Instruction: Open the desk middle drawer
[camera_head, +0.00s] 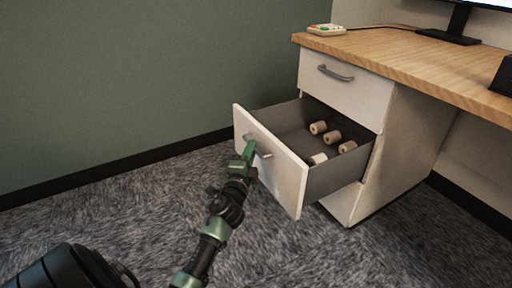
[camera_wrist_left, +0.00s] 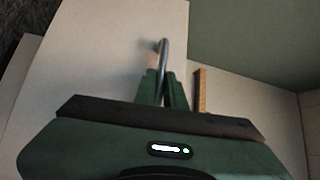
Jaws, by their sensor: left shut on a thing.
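The desk's middle drawer (camera_head: 285,181) is pulled well out in the head view, with its white front away from the cabinet and its dark grey inside showing. Several small tan rollers (camera_head: 333,137) lie inside it. My left gripper (camera_head: 250,152) is at the drawer front and shut on its metal handle (camera_head: 262,152). In the left wrist view, the green fingers (camera_wrist_left: 163,90) close around the curved handle (camera_wrist_left: 161,62) against the white front. My right gripper is not in view.
The top drawer (camera_head: 345,92) is closed above. The wooden desktop (camera_head: 400,55) carries a small light-coloured device (camera_head: 326,30) and a monitor stand (camera_head: 455,30). A green wall (camera_head: 130,70) stands behind at left. Grey carpet (camera_head: 120,200) in front of the drawer is clear apart from my arm.

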